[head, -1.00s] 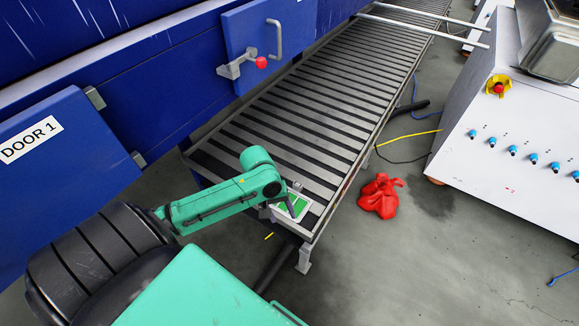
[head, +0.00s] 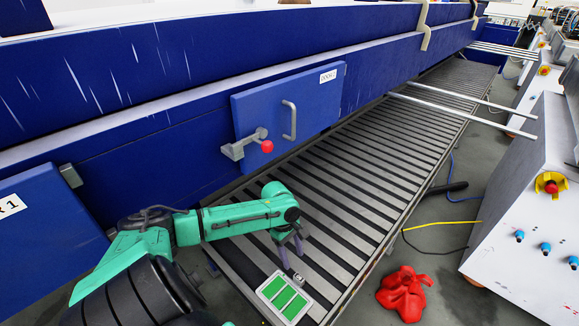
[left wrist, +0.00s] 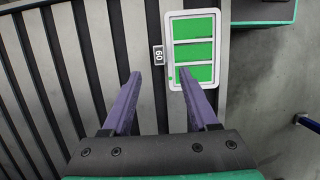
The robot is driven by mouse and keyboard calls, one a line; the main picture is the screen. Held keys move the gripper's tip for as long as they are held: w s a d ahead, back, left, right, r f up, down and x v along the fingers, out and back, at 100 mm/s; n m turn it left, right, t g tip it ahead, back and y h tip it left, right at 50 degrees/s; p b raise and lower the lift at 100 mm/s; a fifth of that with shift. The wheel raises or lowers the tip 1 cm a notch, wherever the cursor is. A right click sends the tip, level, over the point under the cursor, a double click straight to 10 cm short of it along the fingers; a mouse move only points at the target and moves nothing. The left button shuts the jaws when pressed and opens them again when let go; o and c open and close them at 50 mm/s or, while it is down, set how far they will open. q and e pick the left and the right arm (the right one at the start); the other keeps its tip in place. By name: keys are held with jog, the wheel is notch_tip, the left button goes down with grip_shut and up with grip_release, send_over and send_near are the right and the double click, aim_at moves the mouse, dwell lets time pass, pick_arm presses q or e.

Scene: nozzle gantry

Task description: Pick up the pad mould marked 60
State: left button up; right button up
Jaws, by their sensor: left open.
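The pad mould (head: 263,291) is a white frame with three green pads. It lies on the near end of the roller conveyor and also shows in the left wrist view (left wrist: 191,90). A small tag reading 60 (left wrist: 158,55) sits at its left side there. My left gripper (head: 291,255) is open and empty, on the tag side of the mould in the head view. In the left wrist view the open fingers (left wrist: 159,77) point toward the tag, and the right fingertip overlaps the frame's lower left edge. Contact cannot be told. My right gripper is out of view.
The conveyor (head: 350,175) runs away alongside a blue machine wall with a door (head: 300,100) that has a red-knobbed latch (head: 267,146). A red crumpled object (head: 404,293) lies on the floor to the right. A white cabinet (head: 530,220) stands beyond it. Two metal bars cross the conveyor farther back.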

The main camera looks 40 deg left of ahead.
aim_at(299, 277)
pick_arm(q)
jog(key=x, duration=0.4)
jog(key=b+x, duration=0.1)
jog(key=x, duration=0.4)
jog(key=shift+f, duration=0.3)
grip_shut()
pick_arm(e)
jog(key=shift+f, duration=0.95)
